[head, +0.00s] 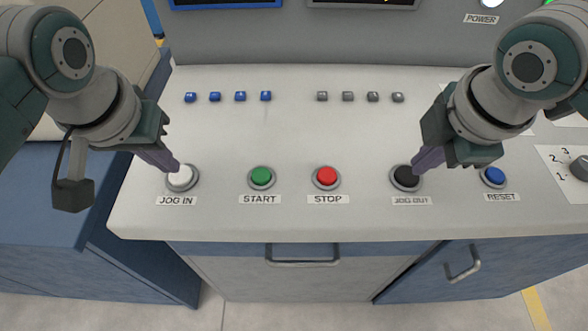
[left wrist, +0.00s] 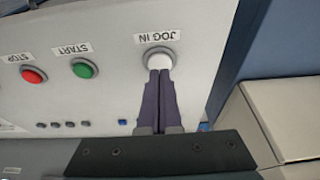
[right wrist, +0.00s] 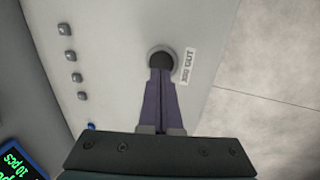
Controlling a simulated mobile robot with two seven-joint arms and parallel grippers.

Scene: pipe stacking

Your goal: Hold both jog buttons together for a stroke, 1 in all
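The white JOG IN button (head: 181,178) is at the left of the control panel (head: 290,130), and the black JOG OUT button (head: 405,178) is right of centre. My left gripper (head: 172,165) is shut with its fingertips at the JOG IN button. In the left wrist view its fingers (left wrist: 158,75) overlap the edge of the white cap (left wrist: 158,60). My right gripper (head: 416,168) is shut with its fingertips at the JOG OUT button. In the right wrist view its fingers (right wrist: 160,75) meet the black cap (right wrist: 161,60). I cannot tell whether either button is pressed down.
Between them are a green START button (head: 261,177) and a red STOP button (head: 327,177). A blue RESET button (head: 493,176) and a selector knob (head: 579,168) are to the right. Small blue and grey buttons line the panel behind. Displays stand at the top.

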